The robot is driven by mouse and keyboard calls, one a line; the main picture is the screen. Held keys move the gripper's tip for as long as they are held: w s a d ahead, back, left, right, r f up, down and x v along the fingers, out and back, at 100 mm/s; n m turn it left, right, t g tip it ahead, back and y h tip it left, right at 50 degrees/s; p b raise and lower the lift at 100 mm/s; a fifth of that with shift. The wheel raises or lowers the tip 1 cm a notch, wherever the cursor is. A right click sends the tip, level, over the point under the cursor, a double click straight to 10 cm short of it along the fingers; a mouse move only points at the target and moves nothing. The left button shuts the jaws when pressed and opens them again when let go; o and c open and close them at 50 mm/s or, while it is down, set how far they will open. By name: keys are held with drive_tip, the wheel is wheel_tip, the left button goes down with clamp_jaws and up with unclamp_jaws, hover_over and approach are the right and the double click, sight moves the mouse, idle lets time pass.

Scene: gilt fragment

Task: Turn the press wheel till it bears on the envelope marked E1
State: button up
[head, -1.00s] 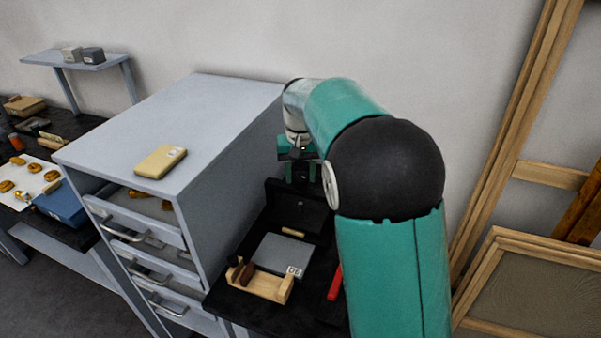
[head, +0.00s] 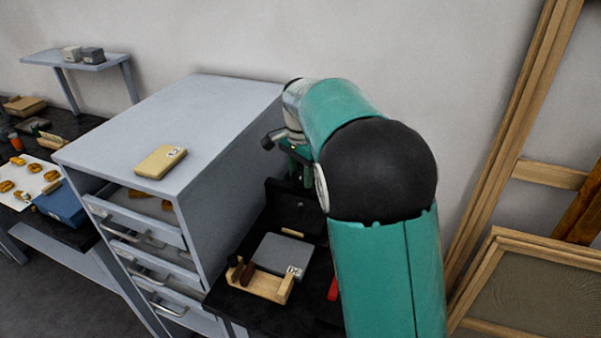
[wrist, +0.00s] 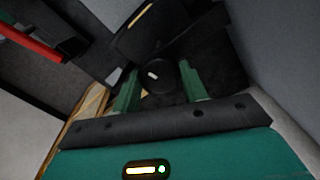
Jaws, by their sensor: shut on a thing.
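My gripper (wrist: 160,86) has its two green fingers on either side of a dark round knob (wrist: 157,76) with a pale mark, which looks like the press wheel; it is shut on it. In the head view my gripper (head: 299,167) is partly hidden by my arm, above a black press-like frame (head: 283,207) beside the cabinet. The wheel is hard to make out there. I cannot identify an envelope marked E1. A tan packet (head: 160,162) with a small unreadable label lies on the cabinet top. Whether the press bears on anything is hidden.
The grey cabinet (head: 200,108) with partly open drawers stands close left of my gripper. A labelled grey slab (head: 284,254) and a wooden holder (head: 262,286) sit on the black bench, with a red item (head: 333,289) to their right. Wooden frames (head: 545,285) lean at right.

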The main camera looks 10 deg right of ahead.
sight(301, 176)
drive_tip(key=shift+r+m, duration=0.1)
drive_tip(key=shift+m, duration=1.1)
drive_tip(key=o, duration=1)
wheel_tip(301, 176, up, 14)
